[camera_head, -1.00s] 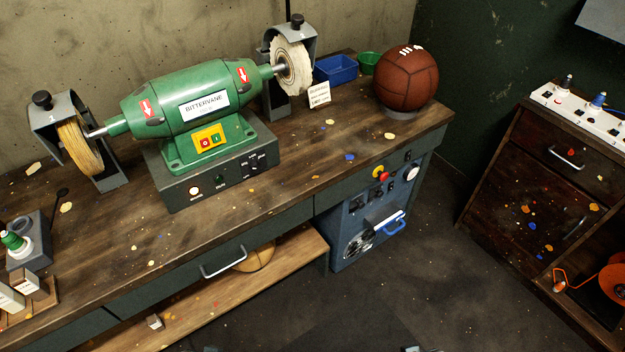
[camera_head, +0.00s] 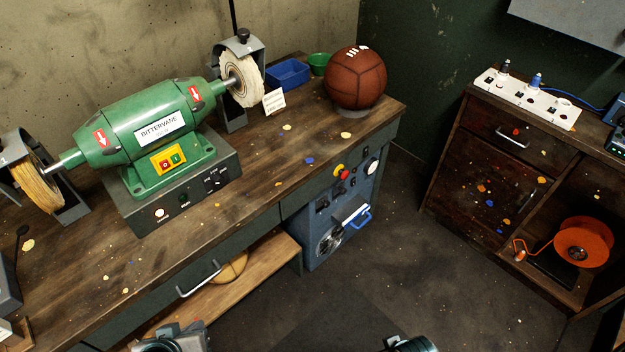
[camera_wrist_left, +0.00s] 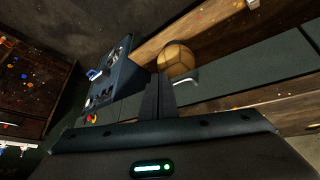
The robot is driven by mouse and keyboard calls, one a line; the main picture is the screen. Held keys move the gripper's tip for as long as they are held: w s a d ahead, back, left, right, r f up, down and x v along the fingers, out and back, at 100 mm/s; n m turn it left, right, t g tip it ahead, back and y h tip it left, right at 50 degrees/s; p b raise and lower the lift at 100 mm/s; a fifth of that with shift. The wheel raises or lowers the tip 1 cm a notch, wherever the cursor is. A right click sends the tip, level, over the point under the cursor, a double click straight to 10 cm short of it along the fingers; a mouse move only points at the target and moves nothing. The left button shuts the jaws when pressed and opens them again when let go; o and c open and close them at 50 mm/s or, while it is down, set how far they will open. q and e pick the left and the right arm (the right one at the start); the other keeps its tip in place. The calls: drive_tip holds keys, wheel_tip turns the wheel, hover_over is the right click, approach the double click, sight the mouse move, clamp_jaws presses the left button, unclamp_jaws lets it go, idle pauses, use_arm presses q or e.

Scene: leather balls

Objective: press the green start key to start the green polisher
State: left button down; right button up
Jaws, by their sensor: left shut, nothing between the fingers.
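The green polisher (camera_head: 118,118) stands on a dark base box on the workbench, at the left of the head view. My left gripper shows only partly at the bottom edge of the head view, low and in front of the bench, well apart from the polisher. In the left wrist view its fingers (camera_wrist_left: 160,98) are together and empty. My right gripper's fingers are not seen.
A buffing wheel (camera_head: 245,86) sits at the polisher's right end, a yellow one (camera_head: 38,187) at its left. A brown leather ball (camera_head: 355,82) rests at the bench's right end. A blue cabinet (camera_head: 322,208) stands below. Bench in front of the polisher is mostly clear.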

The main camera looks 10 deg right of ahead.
sight(176, 158)
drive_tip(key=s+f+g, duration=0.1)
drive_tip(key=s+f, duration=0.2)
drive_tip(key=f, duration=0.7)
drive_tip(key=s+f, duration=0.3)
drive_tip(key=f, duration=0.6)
use_arm(q)
drive_tip(key=w+d+r+n+t+h, duration=0.1)
drive_tip(key=w+r+n+t, duration=0.3)
drive_tip(key=w+r, duration=0.5)
drive_tip(key=w+d+r+n+t+h, duration=0.1)
drive_tip(key=w+d+r+n+t, duration=0.2)
drive_tip(key=w+r, duration=0.7)
drive_tip(key=w+n+t, duration=0.1)
drive_tip(key=w+t, duration=0.1)
drive_tip(key=w, duration=0.3)
drive_tip(key=shift+w+r+n+t+h, duration=0.2)
drive_tip(key=shift+w+n+t+h, duration=0.1)
drive_tip(key=shift+n+t, duration=0.1)
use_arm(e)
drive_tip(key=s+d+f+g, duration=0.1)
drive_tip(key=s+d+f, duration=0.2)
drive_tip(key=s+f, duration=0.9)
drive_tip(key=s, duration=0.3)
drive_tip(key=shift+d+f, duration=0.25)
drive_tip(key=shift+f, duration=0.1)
use_arm(q)
drive_tip(key=shift+w+a, duration=0.15)
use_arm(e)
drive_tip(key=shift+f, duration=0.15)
